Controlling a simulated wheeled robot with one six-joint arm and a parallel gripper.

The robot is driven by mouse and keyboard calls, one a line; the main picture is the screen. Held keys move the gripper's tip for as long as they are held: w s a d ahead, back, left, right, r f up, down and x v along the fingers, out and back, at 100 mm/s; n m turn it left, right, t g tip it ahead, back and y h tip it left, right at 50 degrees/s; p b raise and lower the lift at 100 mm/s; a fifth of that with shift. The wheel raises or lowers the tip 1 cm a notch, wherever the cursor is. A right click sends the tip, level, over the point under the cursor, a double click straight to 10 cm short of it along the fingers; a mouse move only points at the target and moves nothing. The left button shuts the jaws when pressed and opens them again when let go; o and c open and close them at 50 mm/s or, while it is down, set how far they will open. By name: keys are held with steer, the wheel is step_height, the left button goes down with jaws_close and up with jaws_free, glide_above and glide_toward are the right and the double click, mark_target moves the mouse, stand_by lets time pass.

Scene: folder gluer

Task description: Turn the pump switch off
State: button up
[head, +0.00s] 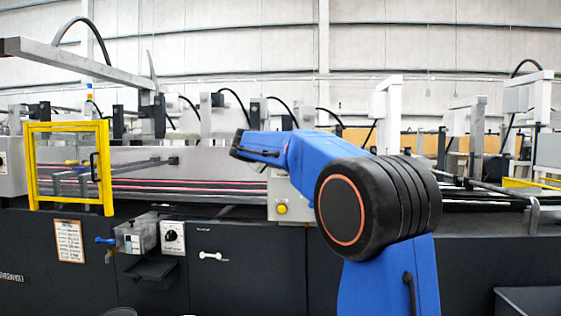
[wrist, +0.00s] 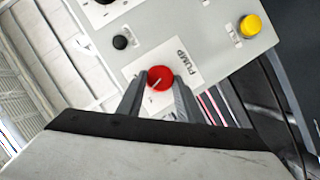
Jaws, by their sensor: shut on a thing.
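The pump switch (wrist: 160,78) is a round red knob with a pale pointer line, on a white plate lettered PUMP in the wrist view. My gripper (wrist: 159,86) has one finger on each side of the red knob and is shut on it. The pointer line runs slantwise across the knob; the plate's position marks are not readable. In the head view my blue arm hides the switch and the gripper. Part of the grey control panel (head: 283,207) shows beside the arm there.
The panel also carries a yellow button (wrist: 250,26) and a black knob (wrist: 120,42). At the left of the machine are an open-looking yellow-framed guard (head: 108,190), a grey glue box (head: 135,236) and a black dial (head: 171,236). Dark cabinet fronts run below.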

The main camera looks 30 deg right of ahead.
steer(key=shift+a+f+n+h, duration=0.15)
steer(key=shift+n+h, duration=0.55)
steer(key=shift+n, duration=0.8)
steer(key=o, duration=1)
steer(key=v, duration=1.7)
steer(key=shift+a+f, duration=0.15)
